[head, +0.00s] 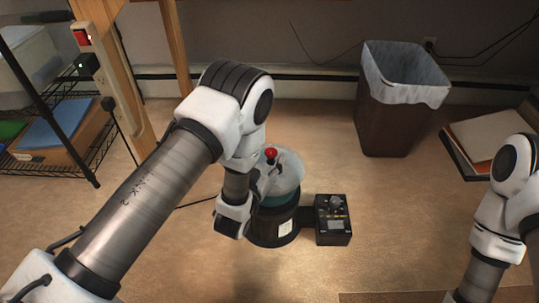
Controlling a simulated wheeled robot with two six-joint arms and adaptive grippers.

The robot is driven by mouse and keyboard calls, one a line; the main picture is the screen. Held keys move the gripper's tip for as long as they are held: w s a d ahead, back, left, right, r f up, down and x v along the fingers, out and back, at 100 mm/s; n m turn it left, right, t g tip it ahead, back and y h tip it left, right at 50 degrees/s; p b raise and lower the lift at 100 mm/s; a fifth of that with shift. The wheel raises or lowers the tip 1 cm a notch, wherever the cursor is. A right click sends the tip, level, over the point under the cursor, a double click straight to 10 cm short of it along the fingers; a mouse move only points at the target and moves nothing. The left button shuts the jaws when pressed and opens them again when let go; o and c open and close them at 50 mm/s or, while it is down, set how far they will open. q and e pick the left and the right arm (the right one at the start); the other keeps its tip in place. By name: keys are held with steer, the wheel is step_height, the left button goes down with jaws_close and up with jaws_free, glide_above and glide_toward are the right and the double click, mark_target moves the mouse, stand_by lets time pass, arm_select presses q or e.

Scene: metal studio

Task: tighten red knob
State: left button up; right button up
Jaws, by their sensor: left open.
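The red knob (270,153) sits at the top of a round vessel with a pale, clear-looking domed lid (290,172) and a dark body (274,228) with a white label. My left arm reaches in from the left and bends down in front of the vessel. My left gripper (266,180) is at the lid's left side, just below the red knob, and is open. Its fingers are small and partly lost against the lid, so I cannot tell whether they touch the knob. My right arm shows at the right edge, but its gripper is out of the picture.
A black control box (333,220) with a dial adjoins the vessel on the right. A dark bin (388,115) with a white liner stands behind right. A wire shelf (60,125) and wooden posts stand at left. The floor around the vessel is mostly clear.

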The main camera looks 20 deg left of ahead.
arm_select(q)
steer(key=shift+w+f, duration=0.1)
steer(key=shift+w, duration=0.5)
steer(key=c, duration=1.2)
